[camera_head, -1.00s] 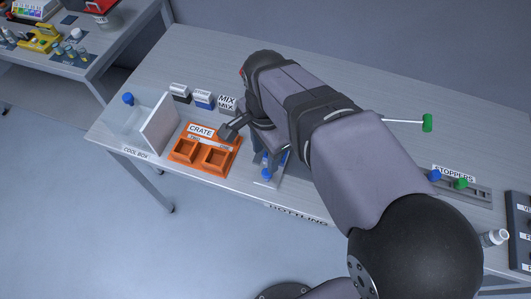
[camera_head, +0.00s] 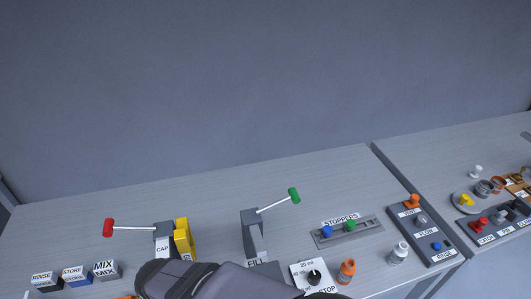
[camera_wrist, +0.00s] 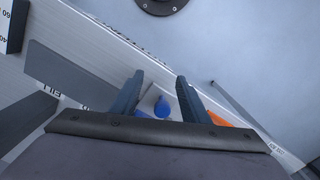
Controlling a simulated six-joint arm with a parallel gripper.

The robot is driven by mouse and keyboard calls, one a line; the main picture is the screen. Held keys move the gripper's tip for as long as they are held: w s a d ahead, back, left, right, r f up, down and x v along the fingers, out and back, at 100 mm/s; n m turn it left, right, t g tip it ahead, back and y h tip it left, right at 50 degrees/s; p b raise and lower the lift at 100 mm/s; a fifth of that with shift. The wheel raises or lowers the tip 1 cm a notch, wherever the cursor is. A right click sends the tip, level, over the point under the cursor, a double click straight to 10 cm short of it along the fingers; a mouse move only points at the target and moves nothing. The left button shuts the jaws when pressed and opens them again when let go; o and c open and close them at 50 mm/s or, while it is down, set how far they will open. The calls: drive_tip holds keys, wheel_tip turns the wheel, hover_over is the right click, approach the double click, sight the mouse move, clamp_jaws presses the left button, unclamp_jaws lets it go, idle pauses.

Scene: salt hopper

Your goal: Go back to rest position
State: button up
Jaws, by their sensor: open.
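My gripper (camera_wrist: 160,95) shows in the wrist view with its two dark fingers apart and nothing held between them. Beyond the fingers, lower down, a blue-topped item (camera_wrist: 162,107) stands on the bench, apart from the fingers as far as I can tell. In the head view only part of my arm shows at the bottom edge, and the gripper itself is out of that picture. A corner of the orange crate (camera_wrist: 217,119) shows beside the right finger.
The bench's back strip is clear.

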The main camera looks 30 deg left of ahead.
drive_tip(key=w+d+r+m+p, duration=0.1)
drive_tip(key=w+d+p, duration=0.15)
drive_tip(key=d, duration=0.35)
drive_tip(key=w+d+r+h+p, duration=0.1)
drive_tip(key=w+d, duration=0.3)
drive_tip(key=d, duration=0.2)
drive_tip(key=w+d+r+m+p, duration=0.1)
drive_tip(key=w+d, duration=0.2)
drive_tip(key=d, duration=0.4)
drive_tip(key=w+d+r+m+p, duration=0.3)
drive_tip(key=d+r+m, duration=0.1)
drive_tip(key=d, duration=0.3)
drive_tip(key=w+d+r+m+y+p, duration=0.1)
drive_tip(key=w+d+r+m+p, duration=0.2)
drive_tip(key=d, duration=0.5)
drive_tip(key=w+d+r+m+p, duration=0.3)
drive_tip(key=d+r+m, duration=0.2)
drive_tip(key=d+r, duration=0.2)
drive_tip(key=shift+d, duration=0.25)
wheel_tip(320, 180, down, 26)
drive_tip(key=b, duration=2.5)
drive_tip(key=shift+b, duration=0.3)
drive_tip(key=shift+r, duration=0.1)
drive_tip(key=shift+c, duration=0.4)
